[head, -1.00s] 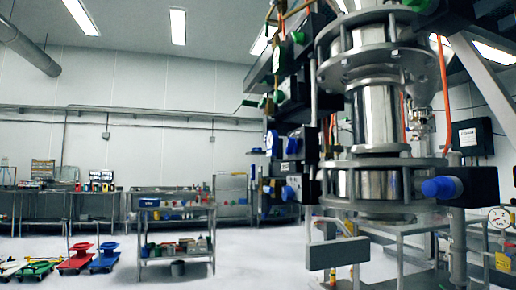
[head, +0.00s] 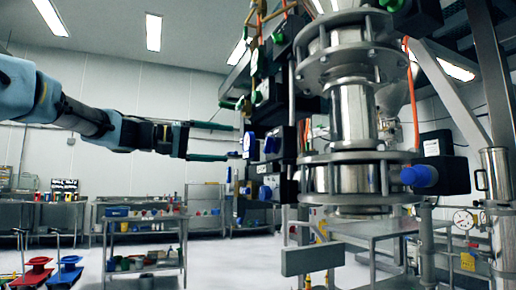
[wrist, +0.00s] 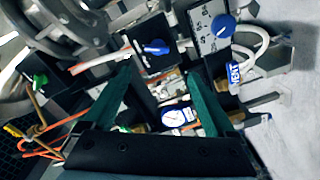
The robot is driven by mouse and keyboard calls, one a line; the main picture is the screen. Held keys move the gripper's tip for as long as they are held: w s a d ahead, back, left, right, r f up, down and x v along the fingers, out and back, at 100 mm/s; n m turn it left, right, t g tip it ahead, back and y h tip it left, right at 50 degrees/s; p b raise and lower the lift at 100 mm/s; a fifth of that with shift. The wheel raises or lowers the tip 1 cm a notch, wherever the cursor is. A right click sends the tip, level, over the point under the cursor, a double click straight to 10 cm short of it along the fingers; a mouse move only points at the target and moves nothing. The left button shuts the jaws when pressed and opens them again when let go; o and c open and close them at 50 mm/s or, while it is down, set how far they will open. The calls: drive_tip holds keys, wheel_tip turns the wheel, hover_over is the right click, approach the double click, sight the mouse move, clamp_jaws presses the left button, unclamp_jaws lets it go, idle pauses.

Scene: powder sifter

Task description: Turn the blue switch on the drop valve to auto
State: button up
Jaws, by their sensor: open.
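My gripper (head: 212,142) reaches in from the left in the head view, its two green fingers apart and pointing at the black control boxes beside the steel column. A blue switch (head: 270,145) sits on the upper box and another blue switch (head: 265,192) on the box below. In the wrist view, a blue lever switch (wrist: 155,48) on a black box lies beyond the open fingers, and a round blue knob (wrist: 223,25) is on a marked plate at upper right. Nothing is between the fingertips. I cannot read which box is the drop valve.
The flanged steel column (head: 350,110) stands right of the boxes, with a large blue knob (head: 418,176) on its right side. A gauge (wrist: 173,117), hoses and a blue VENT tag (wrist: 233,72) crowd the wrist view.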

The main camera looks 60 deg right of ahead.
sight(269, 146)
drive_tip(key=p+x, duration=0.4)
drive_tip(key=x, duration=0.7)
drive_tip(key=shift+r, duration=0.3)
drive_tip(key=shift+s+a, duration=0.1)
drive_tip(key=c, duration=1.4)
